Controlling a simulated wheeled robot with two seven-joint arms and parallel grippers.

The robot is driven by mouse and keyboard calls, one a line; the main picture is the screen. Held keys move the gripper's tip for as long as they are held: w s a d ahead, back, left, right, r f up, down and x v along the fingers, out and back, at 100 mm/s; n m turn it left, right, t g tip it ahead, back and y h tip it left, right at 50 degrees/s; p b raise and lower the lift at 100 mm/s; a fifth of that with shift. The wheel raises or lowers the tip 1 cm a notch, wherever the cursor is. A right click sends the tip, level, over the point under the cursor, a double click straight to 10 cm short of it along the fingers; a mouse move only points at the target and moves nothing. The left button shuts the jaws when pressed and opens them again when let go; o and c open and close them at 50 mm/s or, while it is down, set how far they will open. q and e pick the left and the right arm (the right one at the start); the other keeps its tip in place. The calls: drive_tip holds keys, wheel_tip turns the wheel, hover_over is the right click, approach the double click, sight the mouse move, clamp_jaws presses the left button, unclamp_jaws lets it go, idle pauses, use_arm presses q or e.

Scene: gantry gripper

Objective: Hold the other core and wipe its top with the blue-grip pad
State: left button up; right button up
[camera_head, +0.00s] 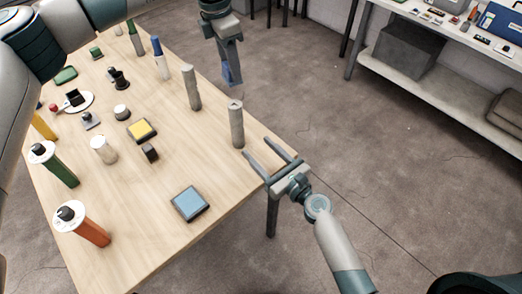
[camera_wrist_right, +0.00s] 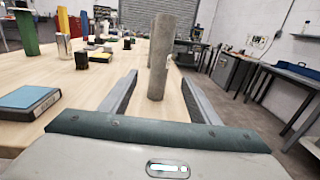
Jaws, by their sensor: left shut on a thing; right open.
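Two grey cylindrical cores stand upright near the table's right edge. The nearer core (camera_head: 236,124) is just beyond my right gripper (camera_head: 255,146), which is open and empty at the table edge. The farther core (camera_head: 191,88) stands behind it. In the right wrist view a core (camera_wrist_right: 160,70) rises upright, ahead and between the open fingers (camera_wrist_right: 158,88). My left gripper (camera_head: 230,62) is shut on a blue-grip pad (camera_head: 231,74), held in the air past the table's right edge, above and right of the farther core. The pad's underside is hidden.
On the wooden table (camera_head: 150,220) a blue-topped block (camera_head: 190,203) lies near the front and a yellow-topped block (camera_head: 141,130) in the middle. A blue-topped bottle (camera_head: 160,58) stands left of the farther core.

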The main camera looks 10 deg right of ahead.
sight(241, 131)
drive_tip(key=shift+w, duration=0.1)
drive_tip(key=x, duration=1.2)
clamp_jaws()
